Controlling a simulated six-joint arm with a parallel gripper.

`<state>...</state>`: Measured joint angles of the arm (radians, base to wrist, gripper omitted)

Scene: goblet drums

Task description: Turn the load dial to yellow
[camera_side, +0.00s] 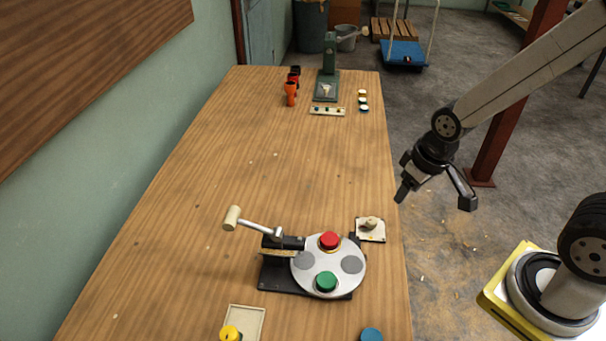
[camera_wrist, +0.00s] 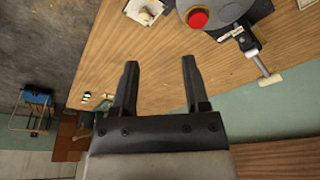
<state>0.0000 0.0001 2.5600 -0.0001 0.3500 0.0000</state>
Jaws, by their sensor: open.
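The load dial appears to be the small pale square plate with a beige knob (camera_side: 371,223), on the table's right side beside the round turntable. It also shows at the top edge of the wrist view, where the plate (camera_wrist: 141,14) is partly cut off. Its colour marks are too small to read, so I cannot tell where the knob points. My gripper (camera_side: 434,198) is open and empty, raised in the air beyond the table's right edge. In the wrist view my gripper (camera_wrist: 160,63) has its two fingers wide apart, with only table between them.
The turntable (camera_side: 307,274) has a red knob (camera_side: 330,240), a green knob (camera_side: 326,281) and a lever with a pale handle (camera_side: 232,217). A yellow knob (camera_side: 230,333) and blue disc (camera_side: 371,335) are in front. Goblet drums (camera_side: 290,93) and a green press (camera_side: 329,65) stand far back. Mid-table is clear.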

